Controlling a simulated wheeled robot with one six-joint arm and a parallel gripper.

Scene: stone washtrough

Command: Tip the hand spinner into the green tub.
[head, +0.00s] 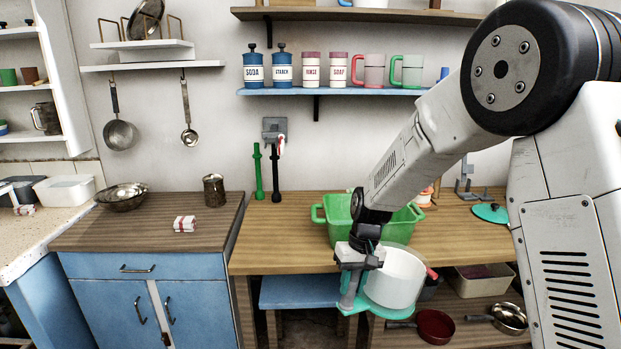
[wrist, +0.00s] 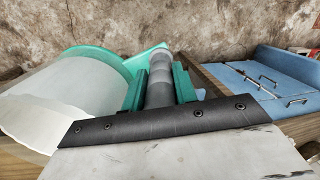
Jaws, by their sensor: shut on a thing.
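The hand spinner (head: 396,280) is a white, see-through drum on a teal base with a grey post at its left side. My gripper (head: 352,284) is shut on that post and holds the spinner in front of the wooden table's front edge. In the wrist view the grey post (wrist: 159,88) sits between the jaws, with the white drum (wrist: 62,100) to its left. The spinner looks roughly upright, perhaps slightly tilted; its contents cannot be made out. The green tub (head: 341,215) stands on the table just behind the spinner, partly hidden by my arm.
A green paddle and a black paddle (head: 275,175) stand at the wall left of the tub. A teal lid (head: 490,212) lies right on the table. A blue stool (head: 298,291) and pans (head: 435,327) are below. A brown-topped cabinet (head: 150,225) stands left.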

